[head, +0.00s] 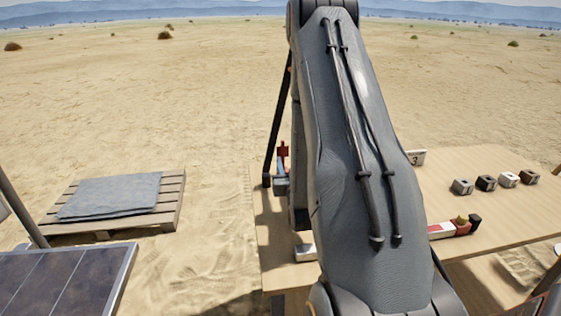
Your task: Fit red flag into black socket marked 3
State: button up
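In the head view my large grey arm covers the middle of the scene, and I cannot make out my gripper or its fingers behind it. A small red piece (283,152), possibly the red flag, stands up just left of my arm above a grey-blue part; what holds it I cannot tell. Any black socket beside that sign is hidden or too small to tell.
The wooden table (510,225) carries a row of small dark and light blocks with holes (487,183) at the right. A pallet with a grey cover (112,194) and a dark panel (65,280) are at left.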

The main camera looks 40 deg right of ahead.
aim_at(282, 151)
jog(key=p+x, duration=0.1)
jog(key=x, duration=0.4)
jog(key=shift+w+r, duration=0.1)
jog(key=p+x, duration=0.2)
jog(key=x, duration=0.3)
jog(key=shift+w+d, duration=0.1)
jog(key=shift+w, duration=0.3)
jog(key=shift+c, duration=0.3)
grip_shut()
